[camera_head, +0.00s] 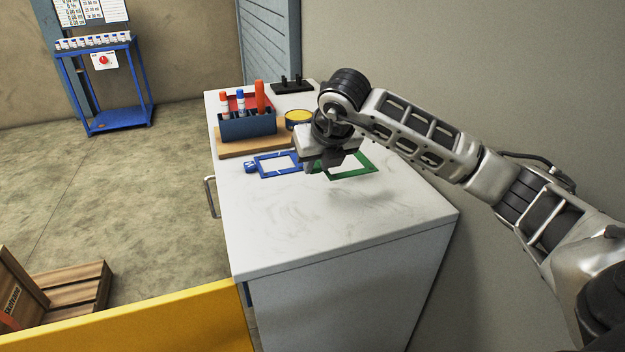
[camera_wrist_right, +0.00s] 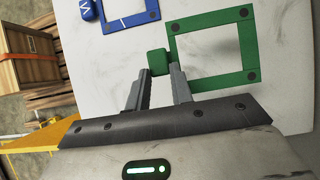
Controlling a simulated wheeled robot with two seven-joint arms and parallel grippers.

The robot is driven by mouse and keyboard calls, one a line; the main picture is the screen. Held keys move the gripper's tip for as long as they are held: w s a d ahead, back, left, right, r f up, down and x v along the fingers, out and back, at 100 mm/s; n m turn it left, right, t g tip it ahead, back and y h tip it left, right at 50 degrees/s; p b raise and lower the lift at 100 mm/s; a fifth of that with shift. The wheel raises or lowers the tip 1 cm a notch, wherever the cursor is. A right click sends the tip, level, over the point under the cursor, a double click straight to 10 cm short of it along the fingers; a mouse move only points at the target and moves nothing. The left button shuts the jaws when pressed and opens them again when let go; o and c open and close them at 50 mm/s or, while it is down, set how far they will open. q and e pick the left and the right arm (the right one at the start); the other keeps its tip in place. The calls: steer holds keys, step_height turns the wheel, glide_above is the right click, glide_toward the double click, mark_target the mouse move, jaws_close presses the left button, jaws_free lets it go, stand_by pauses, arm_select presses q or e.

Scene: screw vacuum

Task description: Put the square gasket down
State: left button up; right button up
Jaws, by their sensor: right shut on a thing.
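The green square gasket (camera_head: 352,175) is a flat open frame with a small tab, seen over the white counter top. My right gripper (camera_head: 322,165) is shut on the gasket's tab. In the right wrist view the two fingers (camera_wrist_right: 160,88) pinch the green tab, and the green gasket (camera_wrist_right: 213,82) extends to the right with dark dots at its corners. I cannot tell whether the gasket touches the counter. A blue frame (camera_head: 279,165) with a round-ended tab lies just left of it. My left gripper is in neither view.
The white counter (camera_head: 300,225) is clear at the front. Behind are a blue holder (camera_head: 248,123) with several tubes on a wooden board, a yellow-topped round tin (camera_head: 298,117) and a black stand (camera_head: 292,87). A yellow panel (camera_head: 170,320) stands at the front left.

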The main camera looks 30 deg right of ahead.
mark_target(317, 172)
steer(key=b+x, duration=0.1)
steer(key=x, duration=0.1)
steer(key=b+x, duration=0.1)
steer(key=x, duration=0.1)
steer(key=shift+s+f, duration=0.2)
steer(key=shift+f, duration=0.25)
steer(key=shift+d+f, duration=0.1)
steer(key=shift+f, duration=0.2)
steer(key=shift+s+r, duration=0.15)
steer(key=shift+s, duration=0.05)
steer(key=shift+f+b, duration=0.2)
steer(key=shift+b, duration=0.1)
steer(key=o, duration=0.9)
steer(key=shift+o, duration=0.2)
steer(key=shift+r, duration=0.1)
